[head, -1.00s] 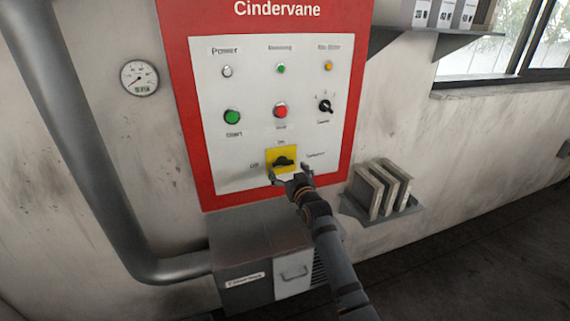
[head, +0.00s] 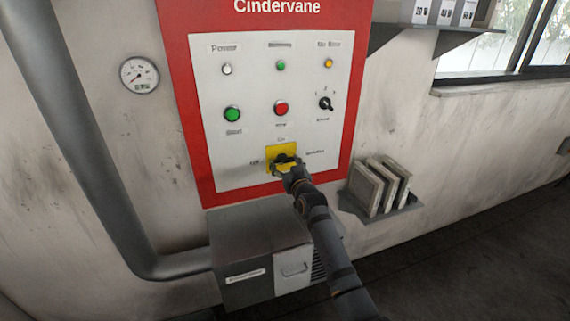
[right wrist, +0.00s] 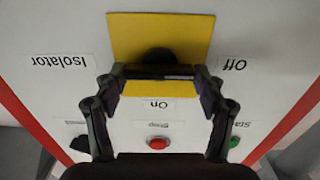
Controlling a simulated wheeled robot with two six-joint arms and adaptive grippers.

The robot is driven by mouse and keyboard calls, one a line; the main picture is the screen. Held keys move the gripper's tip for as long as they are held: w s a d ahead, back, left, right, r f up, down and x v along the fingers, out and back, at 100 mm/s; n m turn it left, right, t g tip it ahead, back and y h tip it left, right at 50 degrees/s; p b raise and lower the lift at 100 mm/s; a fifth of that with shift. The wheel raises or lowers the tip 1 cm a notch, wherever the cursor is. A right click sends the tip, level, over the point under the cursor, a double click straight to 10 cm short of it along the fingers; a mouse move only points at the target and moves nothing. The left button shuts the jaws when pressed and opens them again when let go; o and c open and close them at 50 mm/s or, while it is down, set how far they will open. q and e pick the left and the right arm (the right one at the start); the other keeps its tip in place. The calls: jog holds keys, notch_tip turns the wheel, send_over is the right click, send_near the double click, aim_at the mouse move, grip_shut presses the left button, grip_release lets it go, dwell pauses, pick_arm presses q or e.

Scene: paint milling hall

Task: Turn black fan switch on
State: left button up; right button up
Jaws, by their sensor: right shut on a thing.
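The black switch (head: 283,157) sits on a yellow plate (head: 289,147) low on the white control panel. Labels stand around it: On above, Off to its left and Isolator to its right. In the right wrist view the picture is turned over, and the switch (right wrist: 158,57) shows as a dark hub on the yellow plate (right wrist: 130,33), with a dark bar lying level between the fingers. My right gripper (head: 286,166) is shut on the switch; its fingers (right wrist: 158,76) lie on either side of the bar. The fingers partly hide the handle. My left gripper is out of view.
The red-bordered panel carries a green button (head: 232,114), a red button (head: 281,109), a small black selector (head: 326,104) and lamps above. A grey box (head: 255,240) stands below. A shelf with grey slabs (head: 378,190) is right of the panel; a thick pipe (head: 75,150) runs at left.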

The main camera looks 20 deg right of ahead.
jog(key=m+p, duration=0.3)
jog(key=m, duration=0.1)
jog(key=shift+r+m, duration=0.1)
jog(key=shift+m, duration=0.2)
jog(key=m+p, duration=0.2)
jog(key=m, duration=0.2)
jog(key=shift+d+m+p, duration=0.1)
jog(key=shift+m+p, duration=0.2)
jog(key=m+p, duration=0.1)
jog(key=m, duration=0.3)
jog(key=shift+f, duration=0.2)
jog(key=shift+f+m+p, duration=0.1)
jog(key=shift+m+p, duration=0.5)
jog(key=shift+m, duration=1.7)
jog(key=o, duration=1.2)
jog(key=shift+c, duration=0.2)
